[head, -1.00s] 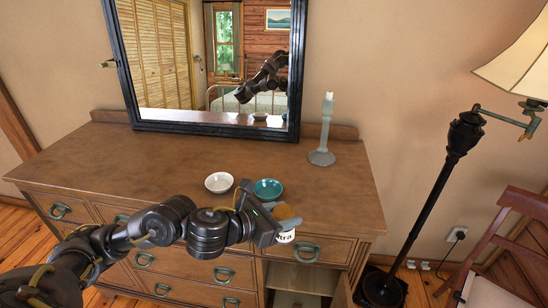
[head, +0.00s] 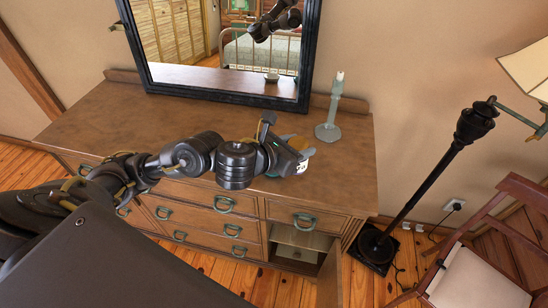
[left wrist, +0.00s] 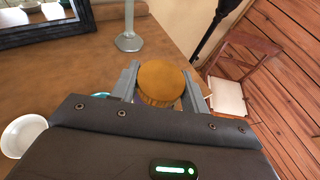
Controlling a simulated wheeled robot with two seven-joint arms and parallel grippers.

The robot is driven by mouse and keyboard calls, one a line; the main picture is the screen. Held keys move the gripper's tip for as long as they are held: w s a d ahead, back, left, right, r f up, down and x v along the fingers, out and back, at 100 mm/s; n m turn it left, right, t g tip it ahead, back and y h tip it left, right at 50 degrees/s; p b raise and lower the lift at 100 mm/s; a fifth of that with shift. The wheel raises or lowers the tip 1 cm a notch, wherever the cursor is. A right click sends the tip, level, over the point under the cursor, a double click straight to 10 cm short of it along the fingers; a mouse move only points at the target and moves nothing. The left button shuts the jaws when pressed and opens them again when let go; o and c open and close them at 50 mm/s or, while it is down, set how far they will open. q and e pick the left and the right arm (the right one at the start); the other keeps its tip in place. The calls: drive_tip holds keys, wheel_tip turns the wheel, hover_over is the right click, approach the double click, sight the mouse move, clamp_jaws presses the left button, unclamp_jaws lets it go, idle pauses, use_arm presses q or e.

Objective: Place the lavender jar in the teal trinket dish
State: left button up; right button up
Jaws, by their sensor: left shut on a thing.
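My left gripper (head: 292,153) is shut on the lavender jar, over the right part of the dresser top in the head view. The jar's round tan lid (head: 298,143) and a bit of its white lettered label (head: 301,168) show beside the fingers. In the left wrist view the lid (left wrist: 160,80) sits between the two grey fingers. The teal trinket dish is hidden behind my gripper in the head view. Only a teal sliver of the dish (left wrist: 101,94) shows left of the fingers in the left wrist view. My right gripper is not in view.
A white bowl (left wrist: 22,135) stands left of my gripper in the wrist view. A grey-green candlestick (head: 328,125) stands behind the jar, near the black-framed mirror (head: 225,94). The dresser top's left part (head: 110,112) is clear. A floor lamp (head: 430,180) and chair stand right.

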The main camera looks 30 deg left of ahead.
use_arm(q)
drive_tip(key=w+a+f, duration=0.1)
drive_tip(key=a+f, duration=0.2)
drive_tip(key=w+a+f+p, duration=0.1)
drive_tip(key=w+a+f, duration=0.1)
drive_tip(key=a+f, duration=0.1)
drive_tip(key=w+a+f+p, duration=0.1)
drive_tip(key=w+a+f, duration=0.1)
drive_tip(key=a+f, duration=0.1)
drive_tip(key=shift+w+a+f, duration=0.15)
drive_tip(key=shift+a+f, duration=0.05)
drive_tip(key=shift+f, duration=0.25)
drive_tip(key=shift+w+a+f, duration=0.1)
drive_tip(key=shift+a+f, duration=0.05)
drive_tip(key=shift+f, duration=0.75)
drive_tip(key=shift+f, duration=0.1)
drive_tip(key=o, duration=1.1)
